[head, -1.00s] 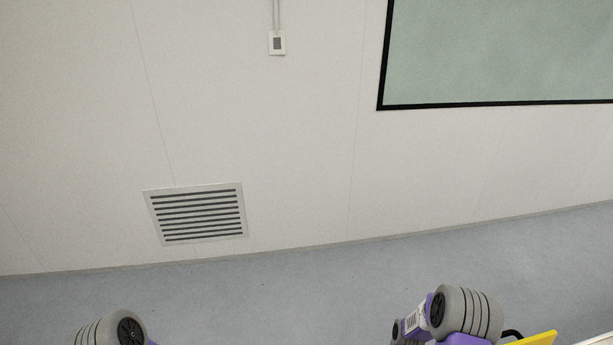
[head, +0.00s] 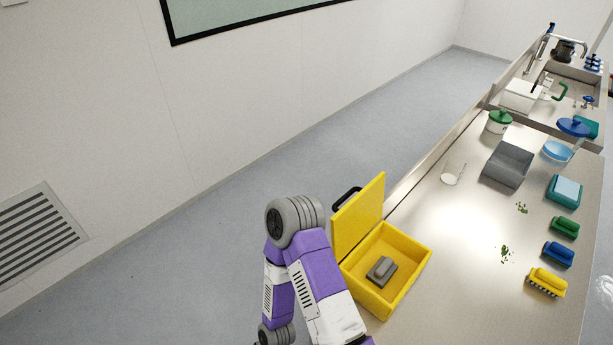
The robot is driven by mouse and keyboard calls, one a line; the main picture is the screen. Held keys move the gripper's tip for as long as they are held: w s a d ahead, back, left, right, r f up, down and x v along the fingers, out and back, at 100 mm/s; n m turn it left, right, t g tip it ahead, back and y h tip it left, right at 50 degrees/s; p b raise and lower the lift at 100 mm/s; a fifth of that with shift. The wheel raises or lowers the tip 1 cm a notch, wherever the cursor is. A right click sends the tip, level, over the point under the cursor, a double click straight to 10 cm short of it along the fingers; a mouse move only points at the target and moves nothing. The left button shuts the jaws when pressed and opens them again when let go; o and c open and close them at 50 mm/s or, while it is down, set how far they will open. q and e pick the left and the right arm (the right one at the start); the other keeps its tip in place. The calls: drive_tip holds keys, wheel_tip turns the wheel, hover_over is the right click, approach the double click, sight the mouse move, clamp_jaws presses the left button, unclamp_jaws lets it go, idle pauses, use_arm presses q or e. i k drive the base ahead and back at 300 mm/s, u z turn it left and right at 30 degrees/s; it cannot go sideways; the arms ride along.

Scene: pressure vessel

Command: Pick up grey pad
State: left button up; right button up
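The grey pad (head: 381,270) lies inside an open yellow box (head: 408,284) at the near left end of the steel counter. The box's yellow lid (head: 358,217) stands raised on its left side. One of my purple and white arms shows just left of the box, with its gripper out of sight. Neither gripper is in the picture.
Green bits (head: 504,252) lie mid-counter. A sink area is at the back. Floor is clear on the left.

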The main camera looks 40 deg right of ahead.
sight(383, 269)
drive_tip(key=u, duration=0.5)
drive_tip(key=i, duration=1.45)
drive_tip(key=z, duration=3.85)
